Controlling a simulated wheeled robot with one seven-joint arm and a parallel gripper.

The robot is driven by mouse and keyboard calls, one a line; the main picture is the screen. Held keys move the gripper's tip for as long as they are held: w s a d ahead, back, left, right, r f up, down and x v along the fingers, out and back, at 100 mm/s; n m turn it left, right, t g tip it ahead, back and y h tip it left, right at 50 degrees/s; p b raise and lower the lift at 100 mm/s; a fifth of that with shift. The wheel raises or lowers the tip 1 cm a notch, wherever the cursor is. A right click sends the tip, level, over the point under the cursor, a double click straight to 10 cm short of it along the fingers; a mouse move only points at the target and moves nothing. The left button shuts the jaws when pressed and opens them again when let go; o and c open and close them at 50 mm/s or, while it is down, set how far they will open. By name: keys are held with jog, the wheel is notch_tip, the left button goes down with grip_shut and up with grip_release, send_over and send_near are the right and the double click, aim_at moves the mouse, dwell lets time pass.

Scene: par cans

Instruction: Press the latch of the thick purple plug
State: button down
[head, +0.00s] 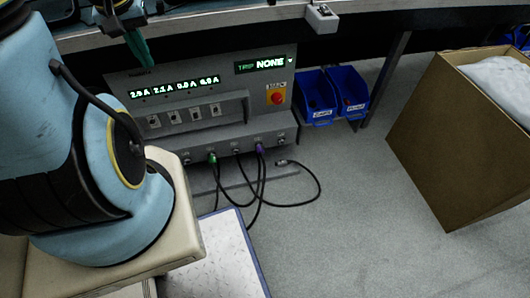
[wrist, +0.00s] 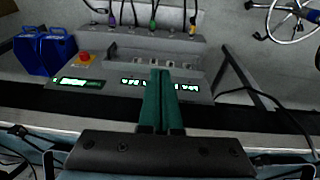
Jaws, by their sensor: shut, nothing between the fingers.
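The purple plug (head: 259,148) sits in the lower front ledge of a grey power box (head: 222,130), with a dark cable hanging from it. It also shows in the wrist view (wrist: 112,20) at the top. Its latch is too small to make out. A green plug (head: 212,157) sits left of it in the head view, with a dark plug (head: 236,152) between them. My gripper (head: 149,65) is above the box's upper left part, well apart from the plugs. Its green fingers (wrist: 160,72) are together and empty.
A yellow plug (wrist: 192,27) shows in the wrist view. Blue bins (head: 333,95) stand right of the box, and a cardboard box (head: 455,140) stands farther right. A red button (head: 276,98) is on the panel. A bench edge (head: 235,17) runs above.

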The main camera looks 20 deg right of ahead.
jog(key=w+d+f+m+t+h+b, duration=0.1)
jog(key=w+d+f+b, duration=0.55)
jog(key=d+f, duration=0.65)
jog(key=w+d+f+m+t+h+b, duration=0.1)
jog(key=w+d+f+b, duration=0.55)
jog(key=d+f, duration=0.65)
jog(key=s+d+f+y, duration=0.1)
jog(key=s+d+f, duration=0.1)
jog(key=d+f, duration=0.2)
jog(key=s+d+f+t+y, duration=0.1)
jog(key=d+f, duration=0.3)
jog(key=f, duration=0.6)
jog(key=s+d+f+m+y+p, duration=0.1)
jog(key=s+d+f, duration=0.2)
jog(key=f, duration=0.4)
jog(key=shift+s+d+f, duration=0.1)
jog(key=shift+d+f, duration=0.25)
jog(key=shift+d, duration=0.25)
jog(key=shift+f, duration=0.1)
